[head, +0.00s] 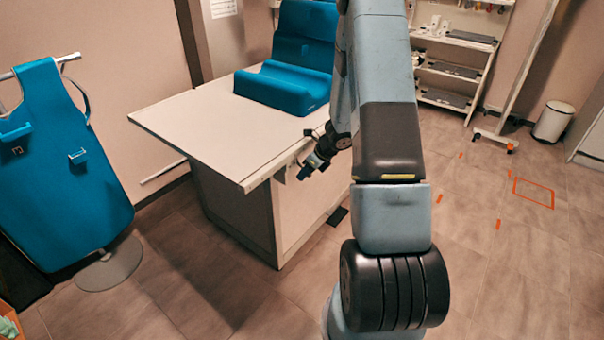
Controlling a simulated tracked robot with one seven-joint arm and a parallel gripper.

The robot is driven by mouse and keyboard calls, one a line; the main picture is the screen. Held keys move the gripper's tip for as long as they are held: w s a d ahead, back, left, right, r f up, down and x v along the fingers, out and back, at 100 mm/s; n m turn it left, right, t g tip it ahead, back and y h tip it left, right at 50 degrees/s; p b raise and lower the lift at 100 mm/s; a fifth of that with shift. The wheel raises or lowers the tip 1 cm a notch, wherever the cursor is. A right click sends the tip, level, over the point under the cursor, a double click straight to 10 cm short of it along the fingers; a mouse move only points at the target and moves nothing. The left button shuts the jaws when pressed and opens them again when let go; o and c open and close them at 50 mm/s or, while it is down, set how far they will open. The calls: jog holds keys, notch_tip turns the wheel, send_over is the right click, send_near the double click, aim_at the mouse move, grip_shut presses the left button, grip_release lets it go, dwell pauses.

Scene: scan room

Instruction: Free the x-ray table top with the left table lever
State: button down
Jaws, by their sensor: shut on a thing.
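The x-ray table top (205,125) is a pale, flat slab on a boxy white base. My gripper (312,166) is at the near long edge of the top, left of my arm in the head view. It is small and dark here, with its fingers shut on the left table lever at that edge. The lever is mostly hidden by the fingers, so its angle cannot be told.
Blue cushions (285,84) rest on the far part of the top. A blue apron (65,165) hangs on a stand at the left. A shelf rack (455,70) and a white bin (553,121) stand at the back right. The floor on the right is clear, with orange markings (533,193).

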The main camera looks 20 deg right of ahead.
jog(key=shift+w+d+r, duration=0.2)
jog(key=shift+d, duration=0.2)
jog(key=c, duration=1.1)
grip_release()
jog(key=shift+o, duration=0.2)
jog(key=shift+s+a, duration=0.1)
jog(key=shift+a, duration=0.05)
jog(key=v, duration=1.3)
jog(key=shift+r, duration=0.2)
jog(key=shift+s, duration=0.15)
